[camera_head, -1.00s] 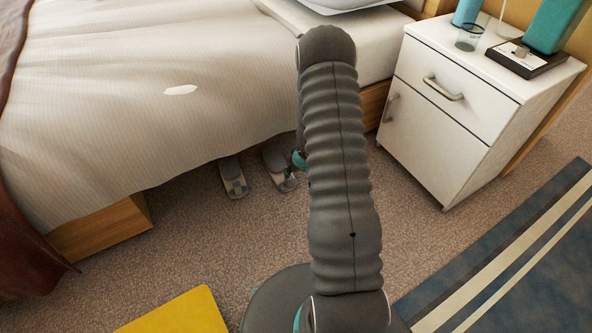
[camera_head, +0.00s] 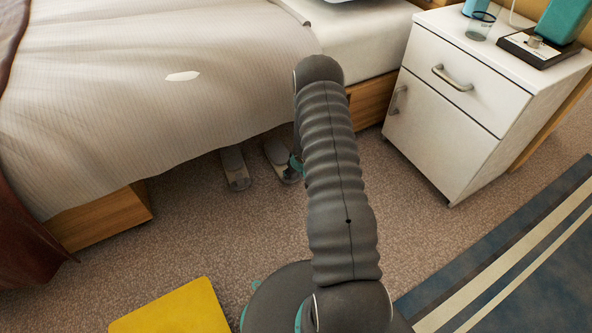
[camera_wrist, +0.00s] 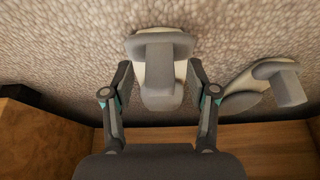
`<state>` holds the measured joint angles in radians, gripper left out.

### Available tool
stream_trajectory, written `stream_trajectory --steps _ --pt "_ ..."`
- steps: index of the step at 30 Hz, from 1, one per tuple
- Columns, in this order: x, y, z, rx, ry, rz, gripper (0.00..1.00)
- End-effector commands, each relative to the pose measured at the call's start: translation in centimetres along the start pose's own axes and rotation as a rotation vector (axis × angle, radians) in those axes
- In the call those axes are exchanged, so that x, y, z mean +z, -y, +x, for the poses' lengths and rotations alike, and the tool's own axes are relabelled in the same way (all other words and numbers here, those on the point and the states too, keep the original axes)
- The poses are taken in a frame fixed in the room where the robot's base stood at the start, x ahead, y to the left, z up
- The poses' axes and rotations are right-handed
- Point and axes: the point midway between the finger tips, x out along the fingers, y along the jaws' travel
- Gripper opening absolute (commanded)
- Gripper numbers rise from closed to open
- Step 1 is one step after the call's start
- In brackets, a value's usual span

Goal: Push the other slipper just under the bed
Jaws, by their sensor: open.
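Two grey slippers with pale soles lie side by side on the carpet at the bed's edge. In the head view, the left slipper (camera_head: 236,170) and the right slipper (camera_head: 278,160) have their far ends at the hanging bedspread of the bed (camera_head: 150,100). My gripper is low by the right slipper, mostly hidden behind my arm. In the wrist view, my gripper (camera_wrist: 160,75) is open, its fingers on either side of one slipper (camera_wrist: 160,65). I cannot tell whether they touch it. The other slipper (camera_wrist: 262,85) lies to the right, outside the fingers.
A white bedside cabinet (camera_head: 440,120) stands right of the bed, with a glass (camera_head: 480,27) on top. A blue striped rug (camera_head: 520,255) lies at the lower right and a yellow object (camera_head: 172,310) at the lower left. Carpet before the slippers is clear.

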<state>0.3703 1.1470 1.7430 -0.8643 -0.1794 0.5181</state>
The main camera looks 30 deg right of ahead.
Motion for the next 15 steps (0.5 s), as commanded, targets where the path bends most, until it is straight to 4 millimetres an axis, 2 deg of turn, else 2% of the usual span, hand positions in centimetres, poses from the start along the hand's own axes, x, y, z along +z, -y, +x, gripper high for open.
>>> stream_trajectory --steps 6,15 --pt "0.0 0.0 1.5 0.0 -0.001 -0.001 0.58" --pt "0.0 0.0 1.6 0.0 -0.001 0.0 0.58"
